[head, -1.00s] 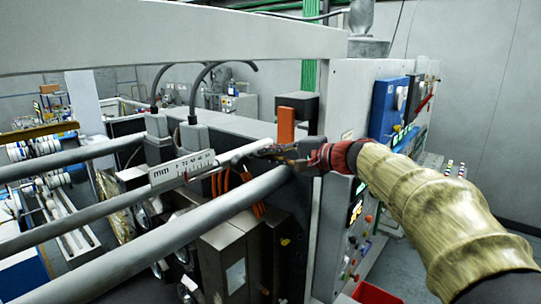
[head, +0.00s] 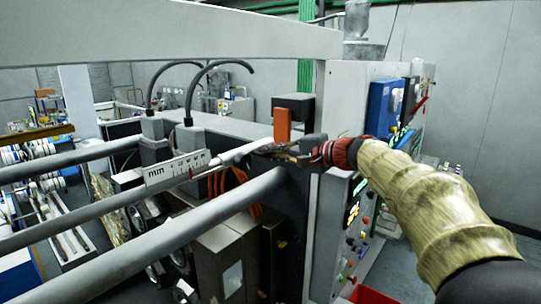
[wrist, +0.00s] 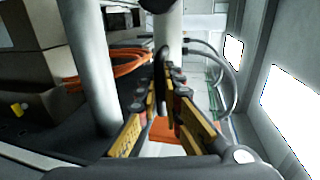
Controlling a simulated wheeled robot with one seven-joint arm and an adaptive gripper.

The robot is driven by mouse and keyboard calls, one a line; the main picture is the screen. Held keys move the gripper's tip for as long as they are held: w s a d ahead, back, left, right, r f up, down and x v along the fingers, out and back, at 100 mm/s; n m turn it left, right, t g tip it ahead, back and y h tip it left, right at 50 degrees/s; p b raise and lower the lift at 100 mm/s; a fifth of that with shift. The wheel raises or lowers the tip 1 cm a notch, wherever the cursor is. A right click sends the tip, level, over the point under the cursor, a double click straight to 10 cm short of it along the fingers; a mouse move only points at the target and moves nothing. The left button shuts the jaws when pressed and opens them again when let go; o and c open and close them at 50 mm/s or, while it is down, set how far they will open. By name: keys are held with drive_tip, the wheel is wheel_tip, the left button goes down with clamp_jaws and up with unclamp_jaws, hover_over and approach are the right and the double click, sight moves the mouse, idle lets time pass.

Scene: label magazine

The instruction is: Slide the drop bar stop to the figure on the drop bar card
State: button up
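A white mm scale (head: 178,170) sits along a grey bar on the machine, with a small red mark at its lower edge. A paler rod (head: 236,155) continues right from it to my gripper (head: 262,149). In the wrist view, the yellow-and-black fingers of my gripper (wrist: 165,90) reach to a narrow black piece (wrist: 160,68) at the pale rod (wrist: 175,35). The black piece lies between the fingertips; whether they press on it is unclear. I cannot tell for certain which part is the drop bar stop. I cannot make out the drop bar card or the scale's figures.
A thick grey bar (head: 150,248) runs in front of the scale, and another (head: 70,158) behind it. An orange block (head: 283,124) stands just behind my gripper. Orange cables (head: 235,180) hang below. The control panel (head: 350,225) is at the right.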

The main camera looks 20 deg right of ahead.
drive_tip(key=o, duration=0.4)
drive_tip(key=v, duration=1.2)
idle(0.3)
